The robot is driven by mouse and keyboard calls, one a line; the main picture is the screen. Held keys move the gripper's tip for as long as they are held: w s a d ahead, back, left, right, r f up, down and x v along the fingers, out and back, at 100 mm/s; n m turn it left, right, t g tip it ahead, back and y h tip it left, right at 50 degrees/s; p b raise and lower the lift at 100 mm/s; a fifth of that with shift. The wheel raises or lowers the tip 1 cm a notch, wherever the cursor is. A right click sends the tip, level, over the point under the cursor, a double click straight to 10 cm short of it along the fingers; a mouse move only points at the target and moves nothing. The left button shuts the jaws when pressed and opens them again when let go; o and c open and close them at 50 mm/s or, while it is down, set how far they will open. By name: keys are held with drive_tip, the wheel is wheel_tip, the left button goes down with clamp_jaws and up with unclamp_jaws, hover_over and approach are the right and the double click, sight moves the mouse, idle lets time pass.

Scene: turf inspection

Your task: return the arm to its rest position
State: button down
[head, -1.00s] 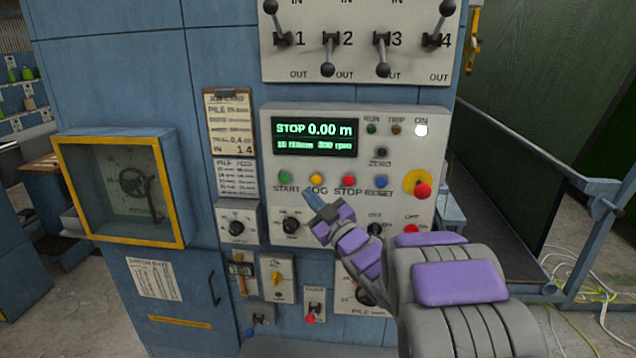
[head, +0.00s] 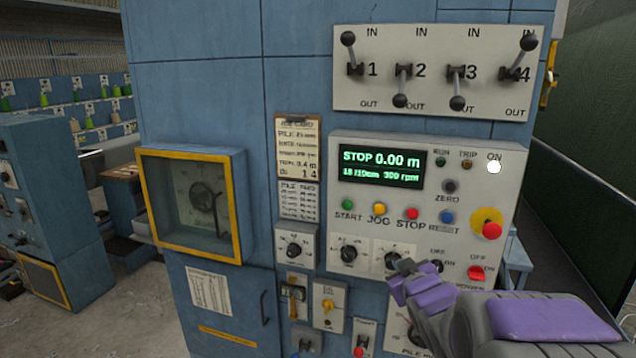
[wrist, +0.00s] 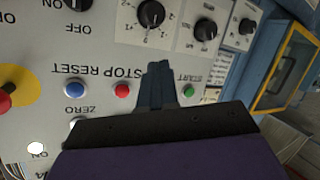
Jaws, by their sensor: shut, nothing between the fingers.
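My arm, grey with purple pads, reaches in from the lower right of the head view. My gripper (head: 406,264) is in front of the lower part of the grey control panel (head: 468,146), below the STOP button (head: 412,213) and by the right one of two black knobs. In the wrist view my gripper (wrist: 160,68) is shut and empty, its bluish fingers together. There the panel appears upside down, and the fingers cover the place between the red button (wrist: 121,90) and the green START button (wrist: 189,91). I cannot tell whether the fingertips touch the panel.
The display (head: 381,167) reads STOP 0.00 m. A red knob on a yellow disc (head: 490,229) sits at the panel's right. Lever switches (head: 437,72) are above. A yellow-framed gauge window (head: 193,204) is on the left. Open floor (head: 130,318) lies at lower left.

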drive_tip(key=s+a+f+m+g, duration=0.1)
drive_tip(key=s+f+g, duration=0.2)
drive_tip(key=s, duration=1.2)
drive_tip(key=s+a+f+m+g, duration=0.2)
drive_tip(key=s+f+g, duration=0.2)
drive_tip(key=s+g, duration=0.4)
drive_tip(key=s+a+f+m+g+b, duration=0.1)
drive_tip(key=s+f+g, duration=0.3)
drive_tip(key=s, duration=1.8)
drive_tip(key=shift+a+f+m+g, duration=0.25)
drive_tip(key=shift+a+m+g, duration=0.15)
drive_tip(key=shift+a+g, duration=0.3)
drive_tip(key=shift+d, duration=0.1)
